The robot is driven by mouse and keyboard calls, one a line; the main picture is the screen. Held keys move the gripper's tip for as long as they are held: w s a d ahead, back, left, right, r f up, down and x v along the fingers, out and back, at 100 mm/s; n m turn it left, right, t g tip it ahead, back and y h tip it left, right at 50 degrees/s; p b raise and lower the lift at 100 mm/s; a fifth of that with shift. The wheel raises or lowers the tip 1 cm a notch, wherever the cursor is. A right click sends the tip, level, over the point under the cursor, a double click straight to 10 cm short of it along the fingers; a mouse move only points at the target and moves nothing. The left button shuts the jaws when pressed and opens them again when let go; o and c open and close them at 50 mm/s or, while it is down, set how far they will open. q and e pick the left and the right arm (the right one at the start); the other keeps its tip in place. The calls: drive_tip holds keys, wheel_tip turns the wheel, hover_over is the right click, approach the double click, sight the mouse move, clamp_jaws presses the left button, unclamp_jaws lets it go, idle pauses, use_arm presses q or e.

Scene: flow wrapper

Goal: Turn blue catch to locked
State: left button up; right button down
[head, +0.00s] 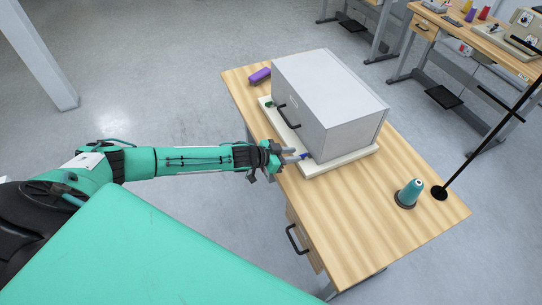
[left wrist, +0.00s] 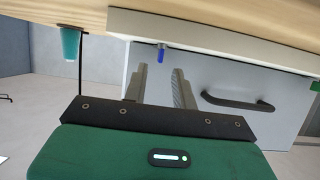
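The blue catch (head: 305,155) is a small blue piece at the near right end of the pale base under the grey box (head: 330,95). In the left wrist view the blue catch (left wrist: 161,55) shows at the base's edge, just beyond the fingertips and roughly in line with the gap between them. My left gripper (head: 295,156) reaches in from the left, close to the catch. Its two grey fingers (left wrist: 160,72) are apart with nothing between them. I cannot tell whether a finger touches the catch. My right gripper is not in view.
The box has a black handle (head: 288,116), and a green catch (head: 268,104) is at the base's far left.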

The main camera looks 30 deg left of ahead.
use_arm(q)
drive_tip(key=b+v, duration=0.1)
drive_tip(key=v, duration=0.9)
drive_tip(key=shift+b, duration=0.3)
drive_tip(key=shift+d, duration=0.1)
